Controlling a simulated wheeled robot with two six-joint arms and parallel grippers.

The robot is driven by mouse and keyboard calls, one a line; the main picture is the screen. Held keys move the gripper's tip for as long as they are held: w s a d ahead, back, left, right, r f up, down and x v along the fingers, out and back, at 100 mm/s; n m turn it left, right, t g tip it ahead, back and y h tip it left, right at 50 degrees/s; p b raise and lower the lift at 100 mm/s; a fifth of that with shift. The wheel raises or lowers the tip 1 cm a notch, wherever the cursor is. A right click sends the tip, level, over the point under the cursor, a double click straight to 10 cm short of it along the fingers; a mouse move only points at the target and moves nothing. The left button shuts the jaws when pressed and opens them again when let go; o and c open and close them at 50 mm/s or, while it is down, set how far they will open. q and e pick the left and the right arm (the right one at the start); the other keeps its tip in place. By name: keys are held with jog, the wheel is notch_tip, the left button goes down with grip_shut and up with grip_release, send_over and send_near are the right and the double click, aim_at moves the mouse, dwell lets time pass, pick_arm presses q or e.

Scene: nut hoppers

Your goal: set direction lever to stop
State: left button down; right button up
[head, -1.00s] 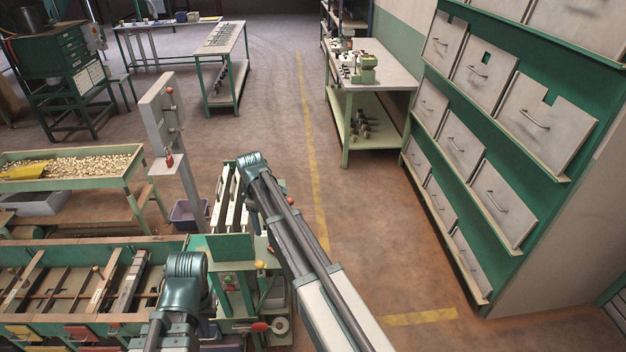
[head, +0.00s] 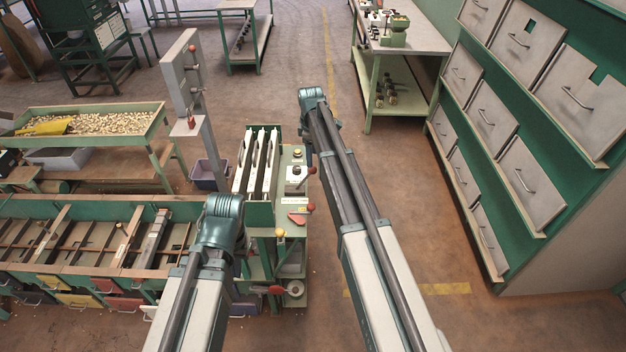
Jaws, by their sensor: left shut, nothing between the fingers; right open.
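A green machine stand (head: 262,215) with upright white plates stands ahead, its control panel on the right side. A yellow-knobbed lever (head: 279,233) and a red-gripped handle (head: 268,290) sit lower on the front. I cannot tell which is the direction lever; markings are too small. My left arm ends in view just left of the stand, and my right arm passes on its right. The fingers of both grippers are hidden behind my arms.
A long green sorting trough (head: 90,235) runs left of the stand. A grey post (head: 187,75) with red-knobbed levers rises behind it. A tray table of nuts (head: 100,120) is further left. Drawer cabinets (head: 520,130) line the right; open floor lies between.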

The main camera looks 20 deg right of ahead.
aim_at(304, 180)
notch_tip(304, 180, down, 11)
jog(key=b, duration=1)
jog(key=shift+w+d, duration=0.15)
jog(key=shift+w, duration=0.15)
grip_shut()
dwell(0.6)
